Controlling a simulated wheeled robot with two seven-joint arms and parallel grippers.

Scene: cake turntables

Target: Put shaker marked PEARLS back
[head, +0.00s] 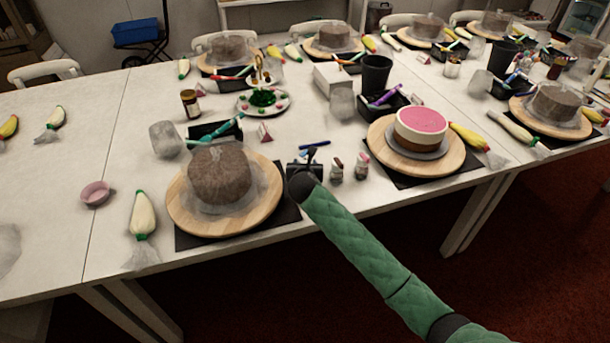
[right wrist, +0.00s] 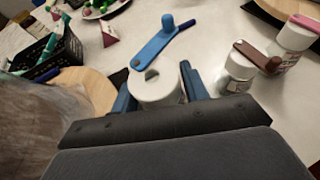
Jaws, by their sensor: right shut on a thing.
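My right gripper (head: 305,172) is low over the table's front edge, between the left cake board and two small shakers. In the right wrist view its blue fingers (right wrist: 157,88) are shut on a white shaker (right wrist: 153,86). A blue flip piece with a round knob (right wrist: 160,42) extends from the shaker's far side. No marking on the held shaker is readable, and I cannot tell whether it touches the table. To its right stand a brown-topped shaker (right wrist: 237,72) and a pink-topped shaker (right wrist: 294,36); both show in the head view (head: 337,169) (head: 362,166). My left gripper is out of view.
A wooden turntable (head: 180,207) with a brown cake is close on the left; another (head: 455,160) with a pink-topped cake is on the right. A black basket (right wrist: 45,50), a blue pen (head: 314,145) and a small pink card (head: 265,133) lie behind.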

